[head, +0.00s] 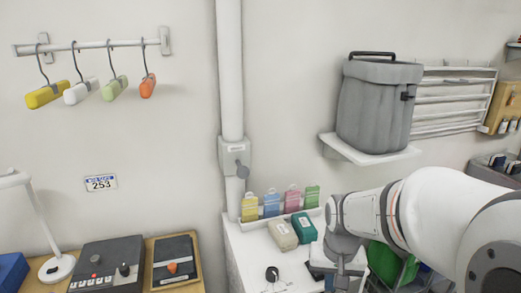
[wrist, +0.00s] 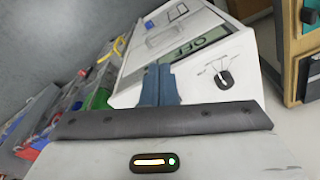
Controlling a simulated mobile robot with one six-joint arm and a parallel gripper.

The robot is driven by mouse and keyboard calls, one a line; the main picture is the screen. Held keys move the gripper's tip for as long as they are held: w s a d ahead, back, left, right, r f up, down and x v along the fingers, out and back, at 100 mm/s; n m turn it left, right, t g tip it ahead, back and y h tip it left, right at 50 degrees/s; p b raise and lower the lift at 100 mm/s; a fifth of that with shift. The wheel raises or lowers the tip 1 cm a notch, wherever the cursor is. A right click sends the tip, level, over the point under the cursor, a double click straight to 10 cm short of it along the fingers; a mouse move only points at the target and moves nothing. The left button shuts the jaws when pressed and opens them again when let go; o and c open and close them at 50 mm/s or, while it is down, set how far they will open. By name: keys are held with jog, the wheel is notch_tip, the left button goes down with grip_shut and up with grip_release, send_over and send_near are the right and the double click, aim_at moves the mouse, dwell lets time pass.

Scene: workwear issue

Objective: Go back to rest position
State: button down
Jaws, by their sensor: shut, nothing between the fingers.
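My gripper (wrist: 160,70) shows in the wrist view as two blue-grey fingers pressed together with nothing between them. In the head view my gripper (head: 343,279) hangs at the lower right of centre, and its fingertips are hard to make out. In the wrist view the fingers stand in front of a white device with a display (wrist: 192,46) that seems to read OFF. A black knob (wrist: 225,79) with marks around it sits on the device, right of the fingers. A black knob (head: 272,273) also shows in the head view, left of my gripper.
A beige box (head: 282,235) and a teal box (head: 304,227) stand close left of my arm, before a row of coloured tags (head: 271,205). A grey bin (head: 375,108) sits on a wall shelf above. A vertical pipe (head: 230,70) runs up the wall.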

jog(key=s+r+n+t, duration=0.1)
jog(key=s+r+t, duration=0.1)
jog(key=s+r, duration=0.4)
jog(key=shift+s+a+n, duration=0.3)
jog(key=shift+s+a, duration=0.05)
jog(key=shift+s, duration=1.8)
